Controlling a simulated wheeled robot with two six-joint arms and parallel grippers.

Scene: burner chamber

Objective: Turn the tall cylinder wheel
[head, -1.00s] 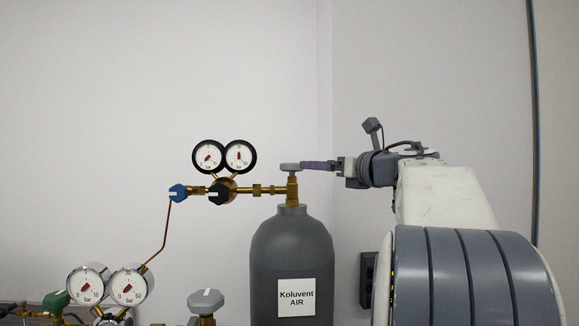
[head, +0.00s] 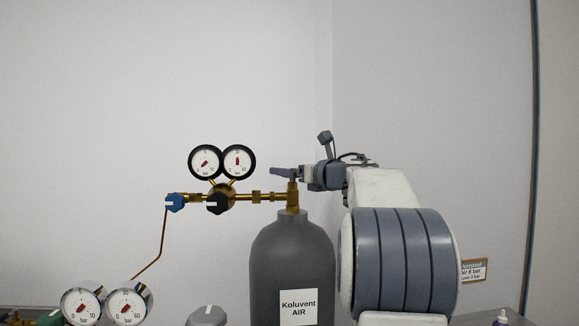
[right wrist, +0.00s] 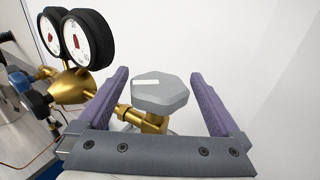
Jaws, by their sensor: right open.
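The tall grey cylinder (head: 265,262), labelled "Koluvent AIR", stands upright in the head view with a brass valve (head: 292,196) on top. Its grey wheel (right wrist: 165,95), with a white mark on top, shows in the right wrist view. In the head view the wheel is mostly hidden behind my right gripper's purple fingers (head: 283,172). My right gripper (right wrist: 160,76) is open, with one finger on each side of the wheel and a visible gap on both sides. My left gripper is not in view.
Two round gauges (head: 222,161) and a brass regulator with black and blue knobs stand left of the valve. Two more gauges (head: 104,304) and another grey wheel (head: 207,316) are lower left. A wall label (head: 474,270) is at right. The wall above is clear.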

